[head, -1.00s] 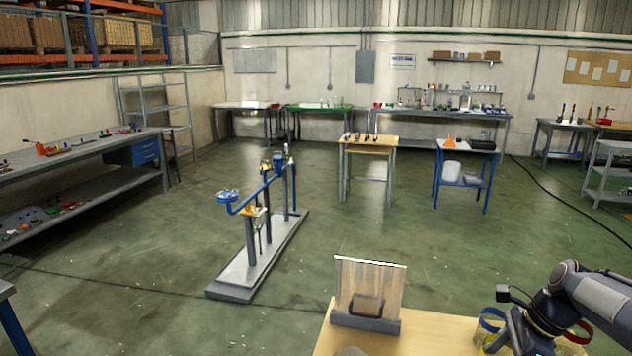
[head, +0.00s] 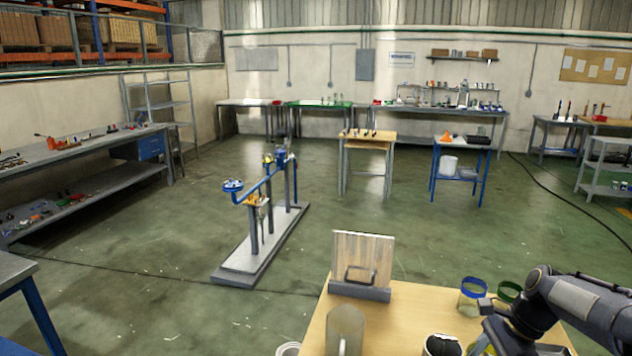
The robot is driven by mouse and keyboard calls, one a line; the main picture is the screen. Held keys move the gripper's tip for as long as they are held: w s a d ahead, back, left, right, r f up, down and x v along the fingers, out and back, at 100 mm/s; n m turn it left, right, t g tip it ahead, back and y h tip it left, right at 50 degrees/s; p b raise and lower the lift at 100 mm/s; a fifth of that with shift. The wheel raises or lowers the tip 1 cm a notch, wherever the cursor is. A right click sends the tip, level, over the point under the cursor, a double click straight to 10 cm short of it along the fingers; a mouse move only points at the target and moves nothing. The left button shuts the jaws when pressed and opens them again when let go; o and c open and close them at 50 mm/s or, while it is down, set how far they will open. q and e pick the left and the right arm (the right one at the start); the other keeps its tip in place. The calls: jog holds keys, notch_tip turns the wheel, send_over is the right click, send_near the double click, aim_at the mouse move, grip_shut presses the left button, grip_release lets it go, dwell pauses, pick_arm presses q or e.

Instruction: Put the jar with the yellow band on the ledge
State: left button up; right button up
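My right gripper (head: 484,330) comes in from the right over the near wooden table and points down. Its fingers are mostly hidden, so I cannot tell whether it is open or shut. A bit of yellow (head: 488,349) shows under it at the bottom edge, perhaps the jar with the yellow band; most of it is hidden. A clear jar with a blue band (head: 472,298) and one with a green band (head: 508,292) stand just behind the gripper. I cannot make out which surface is the ledge. My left gripper is not in view.
A blue stand on a grey plinth (head: 250,262) is on the floor beyond. Open floor lies around it.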

jog(key=a+f+n+g+h+b, duration=0.3)
jog(key=a+f+n+g+h, duration=0.1)
jog(key=a+f+n, duration=1)
notch_tip(320, 180, down, 4)
jog(key=n+g, duration=0.1)
jog(key=n, duration=0.4)
jog(key=shift+s+a+r+h+b, duration=0.15)
jog(key=shift+s+a+h+b, duration=0.15)
jog(key=shift+s+a+b, duration=0.1)
